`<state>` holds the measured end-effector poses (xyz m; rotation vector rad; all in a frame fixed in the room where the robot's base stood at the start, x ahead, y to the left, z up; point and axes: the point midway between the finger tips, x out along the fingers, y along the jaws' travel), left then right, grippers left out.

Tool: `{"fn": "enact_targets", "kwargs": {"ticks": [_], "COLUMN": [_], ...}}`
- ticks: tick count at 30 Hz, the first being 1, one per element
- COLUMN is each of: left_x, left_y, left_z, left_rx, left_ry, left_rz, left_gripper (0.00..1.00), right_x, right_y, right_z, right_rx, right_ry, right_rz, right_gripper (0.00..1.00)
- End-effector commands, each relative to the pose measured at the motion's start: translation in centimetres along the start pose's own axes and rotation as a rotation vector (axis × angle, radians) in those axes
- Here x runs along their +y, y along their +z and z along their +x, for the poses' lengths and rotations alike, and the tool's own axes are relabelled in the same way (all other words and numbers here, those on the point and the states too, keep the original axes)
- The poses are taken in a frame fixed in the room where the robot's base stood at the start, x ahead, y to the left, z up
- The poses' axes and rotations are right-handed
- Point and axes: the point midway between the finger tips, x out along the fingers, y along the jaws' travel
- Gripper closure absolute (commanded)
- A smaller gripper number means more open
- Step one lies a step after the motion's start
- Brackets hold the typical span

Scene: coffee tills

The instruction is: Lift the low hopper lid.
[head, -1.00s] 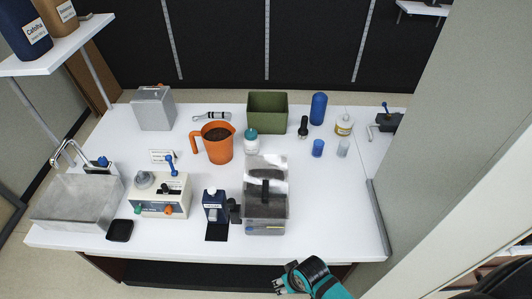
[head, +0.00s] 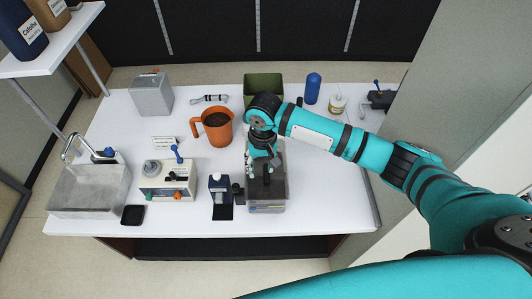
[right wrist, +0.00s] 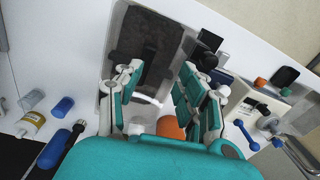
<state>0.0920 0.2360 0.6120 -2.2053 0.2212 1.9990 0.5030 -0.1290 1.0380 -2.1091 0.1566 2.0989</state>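The low hopper (head: 267,207) is a grey, see-through box near the front edge of the table, with a dark lid (head: 276,187) on top. My right gripper (head: 262,169) points down over the lid, and its arm hides the back of the hopper. In the right wrist view the two teal fingers (right wrist: 158,88) are spread apart with nothing gripped. The dark lid with its black bar handle (right wrist: 148,66) shows beyond and between the fingertips. I cannot tell whether a finger touches the handle. My left gripper is not in view.
A grinder-like dark bottle unit (head: 219,188) stands close left of the hopper. An orange jug (head: 217,130) is behind it, and a cream machine (head: 168,182) is farther left. A green bin (head: 262,87) and a blue bottle (head: 312,88) stand at the back. Table right of the hopper is clear.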

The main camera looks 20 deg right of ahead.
Motion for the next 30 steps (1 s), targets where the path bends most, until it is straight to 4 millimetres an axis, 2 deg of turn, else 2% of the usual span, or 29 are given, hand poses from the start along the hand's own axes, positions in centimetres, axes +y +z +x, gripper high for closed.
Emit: {"fn": "enact_targets", "kwargs": {"ticks": [1,3,8,16,24,28,30], "left_x": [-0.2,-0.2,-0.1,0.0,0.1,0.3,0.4], "left_y": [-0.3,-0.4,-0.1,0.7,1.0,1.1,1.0], "left_z": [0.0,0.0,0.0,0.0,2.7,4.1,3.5], "left_rx": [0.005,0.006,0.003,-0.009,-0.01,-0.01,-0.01], "left_ry": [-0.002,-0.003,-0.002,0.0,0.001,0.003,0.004], "left_rz": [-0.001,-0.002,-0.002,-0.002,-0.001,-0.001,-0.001], "left_gripper": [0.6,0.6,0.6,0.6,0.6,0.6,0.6], "right_x": [0.7,1.3,1.7,1.8,1.9,1.9,1.9], "right_y": [-1.1,-1.8,-2.1,-2.1,-2.1,-2.1,-2.1], "right_z": [-0.6,-0.9,-0.8,1.6,5.4,6.6,6.0], "right_rx": [0.003,0.0,-0.004,-0.003,0.0,0.0,0.0], "right_ry": [0.021,0.037,0.045,0.045,0.043,0.043,0.042], "right_rz": [0.036,0.072,0.096,0.094,0.092,0.091,0.091], "right_gripper": [0.62,0.62,0.62,0.62,0.62,0.62,0.68]}}
